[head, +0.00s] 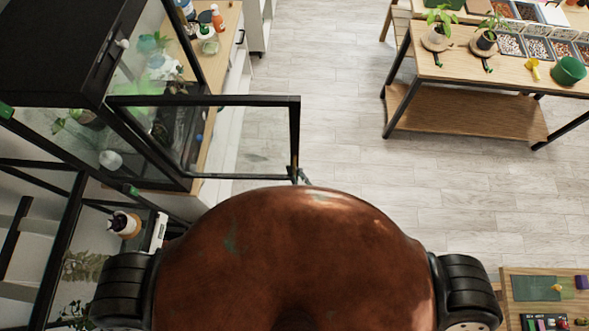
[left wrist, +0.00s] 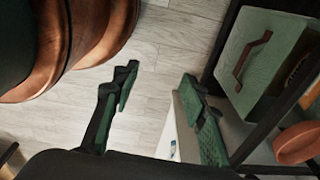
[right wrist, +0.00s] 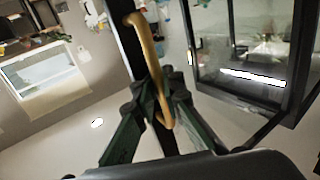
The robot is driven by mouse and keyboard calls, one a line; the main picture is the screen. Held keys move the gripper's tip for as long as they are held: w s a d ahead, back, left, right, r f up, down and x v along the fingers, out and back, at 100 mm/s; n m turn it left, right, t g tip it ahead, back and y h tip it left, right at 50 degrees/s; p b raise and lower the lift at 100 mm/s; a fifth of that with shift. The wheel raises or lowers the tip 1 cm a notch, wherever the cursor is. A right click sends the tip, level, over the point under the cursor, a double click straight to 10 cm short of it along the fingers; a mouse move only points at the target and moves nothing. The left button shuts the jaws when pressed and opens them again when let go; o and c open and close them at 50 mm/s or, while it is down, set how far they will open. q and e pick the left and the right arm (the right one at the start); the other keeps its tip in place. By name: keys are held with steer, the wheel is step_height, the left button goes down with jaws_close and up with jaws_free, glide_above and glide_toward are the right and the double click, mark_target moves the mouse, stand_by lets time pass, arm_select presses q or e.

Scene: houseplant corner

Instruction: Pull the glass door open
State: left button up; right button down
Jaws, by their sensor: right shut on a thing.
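The glass door (head: 205,100) is a black-framed pane on the glass cabinet (head: 150,75) at the left of the head view. It stands open, swung out from the cabinet over the floor. My right gripper (head: 300,174) is at the door's outer edge, mostly hidden by my own body. In the right wrist view, my right gripper (right wrist: 160,90) is shut on the brass handle (right wrist: 148,48), which runs along the black door frame (right wrist: 130,40). My left gripper (left wrist: 158,83) is open and empty in the left wrist view, beside a shelf. I cannot make it out in the head view.
In the left wrist view, a green box (left wrist: 262,50) with a brown handle and a terracotta pot (left wrist: 297,143) are close to my left gripper. A wooden table (head: 480,65) with plants stands at the upper right. The pale floor (head: 330,110) between is clear.

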steer(key=c, duration=2.4)
jaws_free()
steer(key=shift+d, duration=0.1)
steer(key=o, duration=0.3)
steer(key=shift+s, duration=0.2)
arm_select(q)
steer(key=shift+w, duration=0.35)
arm_select(e)
steer(key=v, duration=1.1)
steer(key=shift+s+d, duration=0.15)
steer(key=shift+s, duration=0.2)
